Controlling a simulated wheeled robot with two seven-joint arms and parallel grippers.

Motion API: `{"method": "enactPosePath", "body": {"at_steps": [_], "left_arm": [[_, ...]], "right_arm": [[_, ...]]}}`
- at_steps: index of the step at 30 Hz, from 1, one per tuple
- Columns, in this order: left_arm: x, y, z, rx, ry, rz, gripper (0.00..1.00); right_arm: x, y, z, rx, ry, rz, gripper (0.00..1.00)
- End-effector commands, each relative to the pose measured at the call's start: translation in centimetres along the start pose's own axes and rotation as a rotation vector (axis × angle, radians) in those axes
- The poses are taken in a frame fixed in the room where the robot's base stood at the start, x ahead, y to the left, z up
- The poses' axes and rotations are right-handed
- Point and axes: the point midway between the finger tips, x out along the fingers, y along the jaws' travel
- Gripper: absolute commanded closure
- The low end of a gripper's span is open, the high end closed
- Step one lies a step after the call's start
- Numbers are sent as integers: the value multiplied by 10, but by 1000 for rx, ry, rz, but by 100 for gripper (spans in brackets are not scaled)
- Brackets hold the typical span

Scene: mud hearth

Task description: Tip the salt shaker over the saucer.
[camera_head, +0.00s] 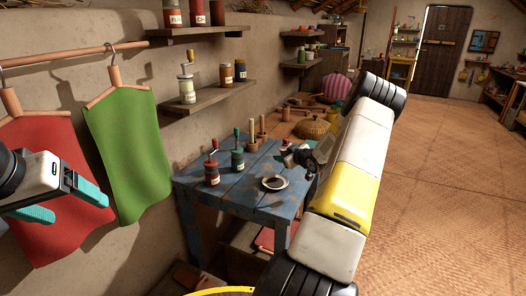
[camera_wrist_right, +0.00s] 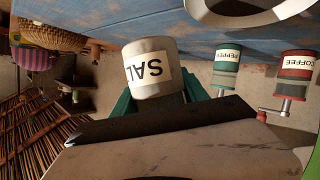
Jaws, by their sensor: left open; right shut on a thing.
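The salt shaker (camera_wrist_right: 150,70), pale with a cream label, sits between the teal fingers of my right gripper (camera_wrist_right: 160,95) in the right wrist view. Its lettering appears inverted there. In the head view my right gripper (camera_head: 301,157) is beside the blue table's right part, and I cannot make out the shaker clearly. The saucer (camera_head: 275,189), white-rimmed with a dark middle, lies on the table, a little left of and below that gripper. Part of its rim shows in the wrist view (camera_wrist_right: 270,19), apart from the shaker. My left gripper (camera_head: 62,200) is open and empty at the far left.
A red coffee grinder (camera_head: 212,172) and a green pepper grinder (camera_head: 237,158) stand left of the saucer on the blue table (camera_head: 245,205). Wooden holders with upright handles stand behind. Red and green cloths (camera_head: 128,150) hang left. The floor at right is open.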

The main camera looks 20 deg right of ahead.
Motion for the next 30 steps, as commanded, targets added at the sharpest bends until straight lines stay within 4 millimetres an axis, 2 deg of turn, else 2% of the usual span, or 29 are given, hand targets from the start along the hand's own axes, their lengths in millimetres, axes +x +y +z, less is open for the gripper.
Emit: {"method": "enactPosePath", "body": {"at_steps": [10, 25, 30], "left_arm": [[0, 0, 0, 0, 0, 0, 23], [0, 0, 0, 0, 0, 0, 23], [0, 0, 0, 0, 0, 0, 23]], "right_arm": [[5, 2, 10, -348, -1, 144, 93], [2, -15, 4, -947, -1, 393, 93], [-2, -16, -8, -1216, 3, 502, 93]]}}
